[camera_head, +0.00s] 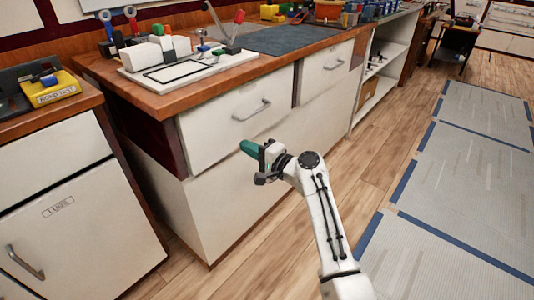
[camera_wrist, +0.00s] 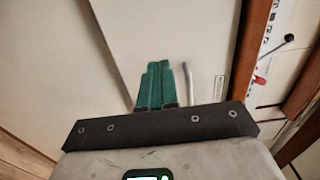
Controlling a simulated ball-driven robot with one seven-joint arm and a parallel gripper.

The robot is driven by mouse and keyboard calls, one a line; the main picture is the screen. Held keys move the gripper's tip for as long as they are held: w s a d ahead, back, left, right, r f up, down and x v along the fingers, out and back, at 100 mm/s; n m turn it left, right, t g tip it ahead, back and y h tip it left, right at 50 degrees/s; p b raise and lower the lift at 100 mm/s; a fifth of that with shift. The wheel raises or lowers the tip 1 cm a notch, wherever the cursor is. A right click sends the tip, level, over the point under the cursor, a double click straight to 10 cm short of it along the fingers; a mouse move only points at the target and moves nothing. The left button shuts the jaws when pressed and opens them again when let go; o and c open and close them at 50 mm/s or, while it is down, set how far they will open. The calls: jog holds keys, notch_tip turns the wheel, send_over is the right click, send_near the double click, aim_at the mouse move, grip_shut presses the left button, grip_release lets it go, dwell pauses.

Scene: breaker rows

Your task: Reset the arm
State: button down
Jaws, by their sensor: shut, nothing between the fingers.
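My gripper (camera_head: 250,150) is in the middle of the head view, in front of the white drawer front of the wooden-topped cabinet. Its green fingers are together and empty. In the wrist view the green fingers (camera_wrist: 155,85) lie side by side, with the pale cabinet front behind them. My white arm (camera_head: 328,225) reaches up from the lower right, bent at the wrist. The grey drawer handle (camera_head: 252,110) is just above the fingers in the head view. In the wrist view a handle (camera_wrist: 190,83) shows to the right of the fingers. I cannot tell the exact gap between fingers and drawer.
A white board (camera_head: 190,68) with small parts stands on the wooden counter (camera_head: 170,103). A yellow tester (camera_head: 50,88) is on the left counter. An open shelf unit (camera_head: 382,65) stands further back. The wood floor (camera_head: 250,258) and grey floor mats (camera_head: 455,180) are clear.

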jog(key=s+d+f+n+g+h, duration=0.2)
jog(key=s+d+f, duration=0.2)
jog(key=s+f, duration=0.3)
jog(key=s+d+f+n+g+h+p, duration=0.15)
jog(key=s+d+f, duration=0.3)
jog(key=s, duration=0.45)
jog(key=s+d+f+n+g+h, duration=0.25)
jog(key=s+d+f, duration=0.2)
jog(key=s, duration=0.35)
jog(key=s+d+f+n+g+h, duration=0.1)
jog(key=s+d+f, duration=0.15)
jog(key=s, duration=0.35)
jog(key=s+d+f+g+h, duration=0.1)
jog(key=s+d+h, duration=0.15)
jog(key=s, duration=0.35)
jog(key=s+d+f+n+g+h, duration=0.1)
jog(key=s+d+g, duration=0.1)
jog(key=s+d, duration=0.35)
jog(key=s+d+r+g+h, duration=0.1)
jog(key=s+d+r, duration=0.1)
jog(key=s, duration=0.5)
jog(key=s+d+r+g+h, duration=0.1)
jog(key=s+h, duration=0.1)
jog(key=s, duration=0.4)
notch_tip(320, 180, up, 22)
jog(key=p, duration=2.2)
jog(key=shift+w+f+n, duration=0.25)
jog(key=shift+n, duration=0.05)
jog(key=shift+d+y, duration=0.1)
jog(key=shift+y, duration=0.15)
